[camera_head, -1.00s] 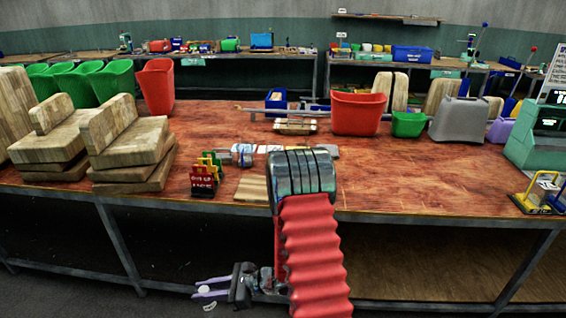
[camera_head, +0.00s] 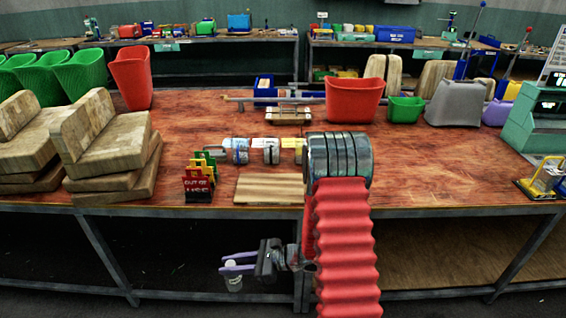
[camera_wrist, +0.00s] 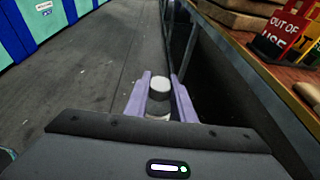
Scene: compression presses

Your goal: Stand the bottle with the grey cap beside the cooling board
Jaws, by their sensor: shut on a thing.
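My gripper (camera_head: 238,263) is in front of the bench and below its top, with its two lilac fingers pointing left. It is shut on a small white bottle (camera_head: 234,283), which hangs upright between the fingers. In the wrist view the bottle's round light-grey cap (camera_wrist: 159,87) shows between the fingertips (camera_wrist: 158,98), and a dark band lies below it. The cooling board looks to be the pale striped wooden board (camera_head: 268,189), lying flat at the front edge of the bench top. My arm stands close to its right end.
Out-of-use signs (camera_head: 198,186) stand left of the board. Several lidded jars (camera_head: 240,151) lie or stand behind it. Stacked wooden blocks (camera_head: 110,150) fill the left of the bench (camera_head: 420,180). The bench's front edge and leg are close to my gripper.

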